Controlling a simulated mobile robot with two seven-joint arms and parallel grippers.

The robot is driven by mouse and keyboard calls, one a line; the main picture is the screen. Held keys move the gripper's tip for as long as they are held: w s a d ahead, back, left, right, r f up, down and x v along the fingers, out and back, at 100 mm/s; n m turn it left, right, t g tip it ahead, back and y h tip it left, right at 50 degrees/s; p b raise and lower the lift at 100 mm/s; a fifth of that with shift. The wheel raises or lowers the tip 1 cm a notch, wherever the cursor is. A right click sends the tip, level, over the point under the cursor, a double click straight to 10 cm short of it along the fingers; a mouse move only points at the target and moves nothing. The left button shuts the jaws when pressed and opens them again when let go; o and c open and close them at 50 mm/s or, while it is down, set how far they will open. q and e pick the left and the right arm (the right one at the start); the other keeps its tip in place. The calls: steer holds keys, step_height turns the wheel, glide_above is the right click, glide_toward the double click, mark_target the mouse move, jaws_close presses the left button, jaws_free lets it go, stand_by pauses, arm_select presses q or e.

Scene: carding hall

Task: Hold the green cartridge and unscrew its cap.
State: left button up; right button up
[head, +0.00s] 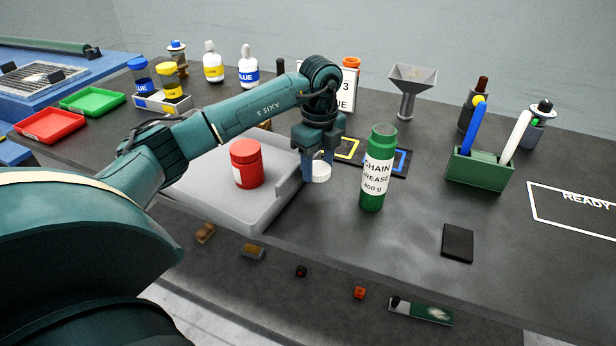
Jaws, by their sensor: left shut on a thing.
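The green cartridge (372,197) stands upright on the dark bench, with a white label reading "CHAIN GREASE 400 g". Its top is green, with no cap on it. My left gripper (317,165) is to the left of the cartridge, pointing down and apart from it. It is shut on a white round cap (320,174), held near the right edge of the grey tray. My right gripper is not in view.
The grey tray (225,208) holds a red jar (246,165). Behind are a mat with yellow and blue outlines (376,158), a sign and a grey funnel (410,85). Bench space before the cartridge is clear.

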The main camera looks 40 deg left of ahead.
mark_target(318, 192)
arm_select(q)
step_height(318, 192, down, 5)
steer(key=shift+r, duration=0.1)
stand_by(0.3)
steer(key=shift+f, duration=0.25)
steer(key=o, duration=1.1)
steer(key=shift+r, duration=0.25)
step_height(318, 192, up, 11)
steer(key=shift+f, duration=0.2)
steer(key=shift+r, duration=0.55)
